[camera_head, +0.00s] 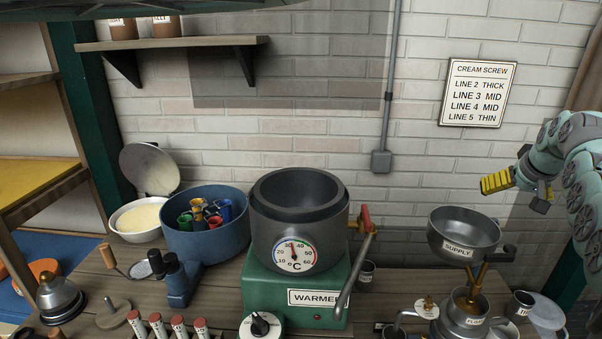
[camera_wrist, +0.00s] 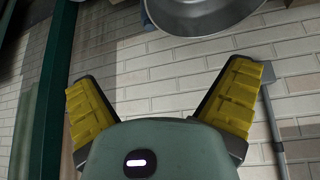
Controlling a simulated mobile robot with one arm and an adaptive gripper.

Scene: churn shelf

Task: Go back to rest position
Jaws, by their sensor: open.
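My gripper (camera_head: 515,184) is raised at the right of the head view, above the supply bowl and in front of the brick wall. In the wrist view my gripper (camera_wrist: 165,95) has its two yellow-padded fingers spread wide apart, with nothing between them. Part of a grey metal bowl (camera_wrist: 205,12) shows at the top of the wrist view, beyond the fingers and apart from them. In the head view my arm comes in from the right edge.
A wooden bench holds a green warmer (camera_head: 262,290) with a dark pot (camera_head: 262,235), a blue tub (camera_head: 225,240) of coloured items, and a supply bowl (camera_head: 480,232) on the right. A wall shelf (camera_head: 180,43) is upper left. The space before the wall sign (camera_head: 478,92) is clear.

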